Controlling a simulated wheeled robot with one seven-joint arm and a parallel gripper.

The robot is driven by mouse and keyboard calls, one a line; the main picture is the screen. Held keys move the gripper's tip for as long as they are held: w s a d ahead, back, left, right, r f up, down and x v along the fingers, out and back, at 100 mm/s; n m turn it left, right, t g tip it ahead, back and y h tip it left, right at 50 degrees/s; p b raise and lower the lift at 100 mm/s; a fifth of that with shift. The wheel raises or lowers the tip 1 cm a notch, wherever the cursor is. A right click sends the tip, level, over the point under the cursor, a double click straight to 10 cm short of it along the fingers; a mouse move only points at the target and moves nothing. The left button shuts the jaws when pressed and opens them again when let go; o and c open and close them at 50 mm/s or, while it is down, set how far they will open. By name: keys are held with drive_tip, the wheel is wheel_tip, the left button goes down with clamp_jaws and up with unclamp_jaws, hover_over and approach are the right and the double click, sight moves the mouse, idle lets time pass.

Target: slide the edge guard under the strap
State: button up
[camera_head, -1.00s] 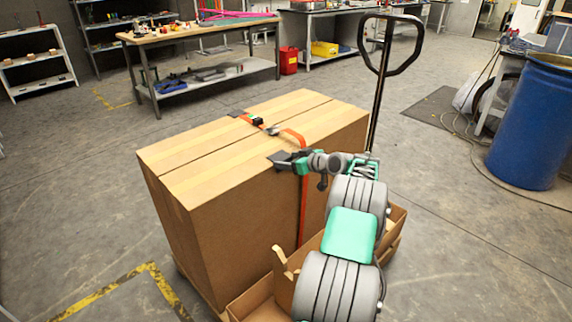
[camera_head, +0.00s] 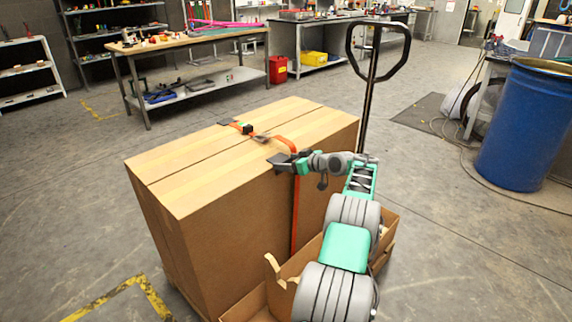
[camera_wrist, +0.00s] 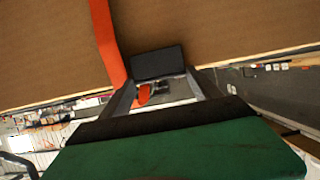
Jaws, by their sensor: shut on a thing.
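A large cardboard box (camera_head: 190,235) has an orange strap (camera_head: 295,222) running over its top and down its near side. The strap bows up loosely near the top edge. My gripper (camera_head: 291,163) is shut on a dark, flat edge guard (camera_head: 277,159) at that edge, just left of the strap in the head view. In the wrist view the guard (camera_wrist: 158,62) sits between my fingertips, and the strap (camera_wrist: 106,40) passes close by its left side. I cannot tell whether they touch. A second dark piece (camera_head: 225,121) lies under the strap at the far edge.
A dark buckle (camera_head: 246,128) sits on the strap on top of the box. A pallet jack handle (camera_head: 372,75) rises behind the box. An open carton (camera_head: 278,275) stands beside the box below my arm. A blue drum (camera_head: 525,125) is at right.

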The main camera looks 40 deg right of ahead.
drive_tip(key=o, duration=1.1)
